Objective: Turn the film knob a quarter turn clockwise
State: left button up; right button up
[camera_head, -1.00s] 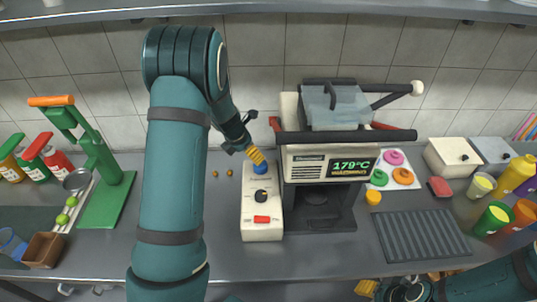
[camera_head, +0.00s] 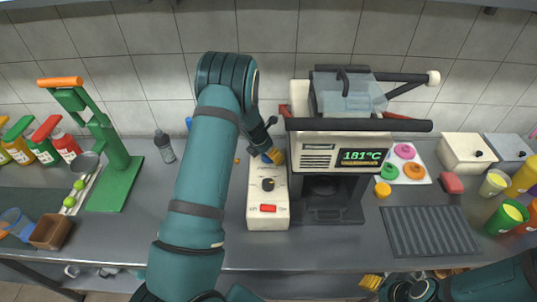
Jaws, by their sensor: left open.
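A white control box (camera_head: 268,222) stands on the counter left of the sealing machine (camera_head: 335,150). It carries a black round knob (camera_head: 268,184) in its middle, a red switch (camera_head: 268,208) near its front and a blue knob (camera_head: 266,158) at its far end. The knob labels are too small to read, so I cannot tell which is the film knob. Contact cannot be told. My right gripper (camera_head: 371,282) is low at the counter's front edge, away from the box; its jaws are unclear.
The machine's display reads 181°C. A green press (camera_head: 115,165) with an orange handle stands left, near sauce bottles (camera_head: 66,146).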

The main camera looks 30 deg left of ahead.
pick_arm(q)
jog(key=shift+w+f, duration=0.1)
jog(key=shift+f, duration=0.1)
jog(key=c, duration=1.2)
jog(key=m+h, duration=0.1)
jog(key=m, duration=0.3)
jog(key=shift+h+b, duration=0.4)
jog(key=shift+c, duration=0.2)
jog(key=m+g, duration=0.1)
jog(key=m, duration=0.1)
jog(key=m+h+b, duration=0.1)
jog(key=m, duration=0.2)
jog(key=shift+f+g, duration=0.15)
jog(key=shift+g, duration=0.25)
jog(key=m+g+b, duration=0.1)
jog(key=m, duration=0.2)
jog(key=m+g+b, duration=0.1)
jog(key=m, duration=0.2)
jog(key=shift+h+b, duration=0.3)
jog(key=shift+b, duration=0.05)
jog(key=m+g+b, duration=0.1)
jog(key=m+g, duration=0.1)
jog(key=m, duration=0.2)
